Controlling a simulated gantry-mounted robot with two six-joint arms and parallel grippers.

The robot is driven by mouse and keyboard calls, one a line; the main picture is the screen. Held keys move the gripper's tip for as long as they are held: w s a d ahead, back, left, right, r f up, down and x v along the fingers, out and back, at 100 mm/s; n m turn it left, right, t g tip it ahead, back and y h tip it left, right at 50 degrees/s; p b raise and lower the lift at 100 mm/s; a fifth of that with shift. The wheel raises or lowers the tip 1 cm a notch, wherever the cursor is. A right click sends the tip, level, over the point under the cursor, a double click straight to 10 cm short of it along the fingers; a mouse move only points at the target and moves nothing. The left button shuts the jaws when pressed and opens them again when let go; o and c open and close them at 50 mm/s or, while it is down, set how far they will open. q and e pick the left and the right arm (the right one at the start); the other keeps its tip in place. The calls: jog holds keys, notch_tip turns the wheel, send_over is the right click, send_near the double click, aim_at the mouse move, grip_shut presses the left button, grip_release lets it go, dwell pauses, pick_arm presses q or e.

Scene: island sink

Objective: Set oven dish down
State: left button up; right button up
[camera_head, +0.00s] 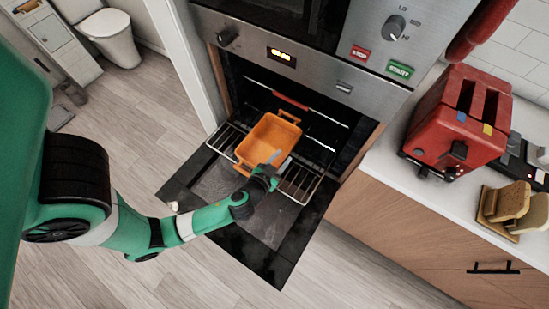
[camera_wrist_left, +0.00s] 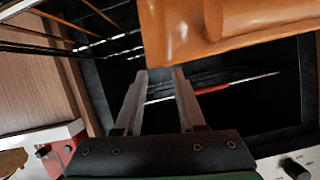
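The orange oven dish (camera_head: 262,135) sits on the pulled-out wire rack (camera_head: 301,184) of the open oven, and looks empty. My left gripper (camera_head: 273,160) is at the dish's near right side, close to its rim. In the left wrist view the dish (camera_wrist_left: 215,30) fills the top, and the fingers of my left gripper (camera_wrist_left: 160,75) are apart with a dark gap between them. Nothing shows clamped between them. Whether a fingertip touches the dish I cannot tell. My right gripper is in neither view.
The oven door (camera_head: 245,224) hangs open below the rack. The counter at right holds a red toaster (camera_head: 462,120) and a toast rack with bread (camera_head: 511,202).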

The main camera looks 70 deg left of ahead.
pick_arm(q)
jog(key=v, duration=0.6)
